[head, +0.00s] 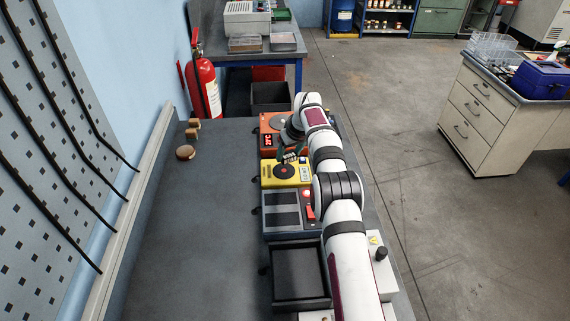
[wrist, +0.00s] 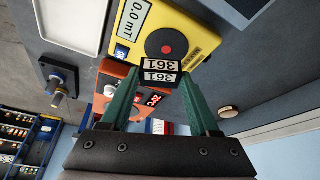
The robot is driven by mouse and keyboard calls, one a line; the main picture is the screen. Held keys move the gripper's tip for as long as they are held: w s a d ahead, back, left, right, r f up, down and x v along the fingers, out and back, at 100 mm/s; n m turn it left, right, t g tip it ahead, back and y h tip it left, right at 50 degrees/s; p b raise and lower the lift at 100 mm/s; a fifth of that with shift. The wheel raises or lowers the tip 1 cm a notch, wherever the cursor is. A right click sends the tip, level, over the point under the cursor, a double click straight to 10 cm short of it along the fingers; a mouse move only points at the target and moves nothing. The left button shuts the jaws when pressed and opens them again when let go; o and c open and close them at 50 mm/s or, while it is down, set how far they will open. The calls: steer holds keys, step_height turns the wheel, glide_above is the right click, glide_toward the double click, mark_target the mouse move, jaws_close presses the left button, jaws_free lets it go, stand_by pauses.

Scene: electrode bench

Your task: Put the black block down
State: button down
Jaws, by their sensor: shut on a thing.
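My gripper (wrist: 160,78), with two green fingers, is shut on the black block (wrist: 160,65), which carries white labels reading 361. In the head view the block (head: 289,158) shows small, beside the far edge of the yellow unit's black disc. The yellow unit (wrist: 188,22) has a round black disc with a red centre and a display reading 0.0 mT; in the head view it is the yellow box (head: 268,181). In the wrist view the block overlaps the near edge of this disc. I cannot tell whether the block touches the unit.
An orange unit (head: 267,122) stands beyond the yellow one. A grey unit with two dark pads (head: 282,223) and an empty black tray (head: 298,281) stand nearer. Small wooden pieces (head: 185,152) lie at the bench's left.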

mark_target(285, 172)
steer(key=shift+s+x, duration=0.25)
steer(key=shift+x, duration=0.9)
steer(key=shift+s+x, duration=0.25)
steer(key=shift+x, duration=0.9)
steer(key=shift+a+f, duration=0.2)
steer(key=shift+f, duration=0.05)
steer(key=shift+c, duration=0.6)
jaws_free()
